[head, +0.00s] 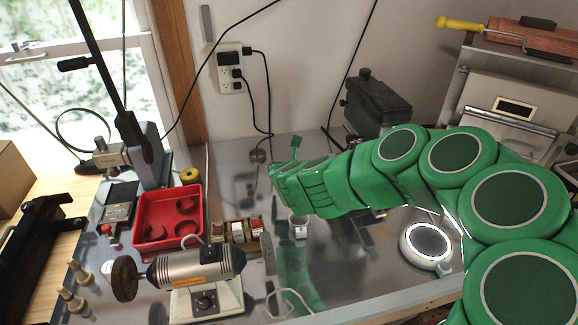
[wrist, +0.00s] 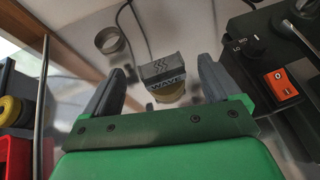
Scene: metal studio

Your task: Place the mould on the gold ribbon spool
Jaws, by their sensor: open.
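The mould (wrist: 164,71), a small grey block with wavy lines and the word WAVE, shows in the wrist view. A round gold piece (wrist: 168,94), apparently the gold ribbon spool, shows directly below it, partly covered. The mould appears to rest on it, though the contact is not clear. My gripper (wrist: 161,66) is open, one dark finger on each side of the mould with visible gaps. In the head view my green arm reaches left over the metal bench, and I cannot make out the mould or this gold piece there.
A bench grinder (head: 200,272) stands in front. A metal ring (wrist: 110,41) lies beyond the mould. A black box with an orange switch (wrist: 280,84) stands close on the right.

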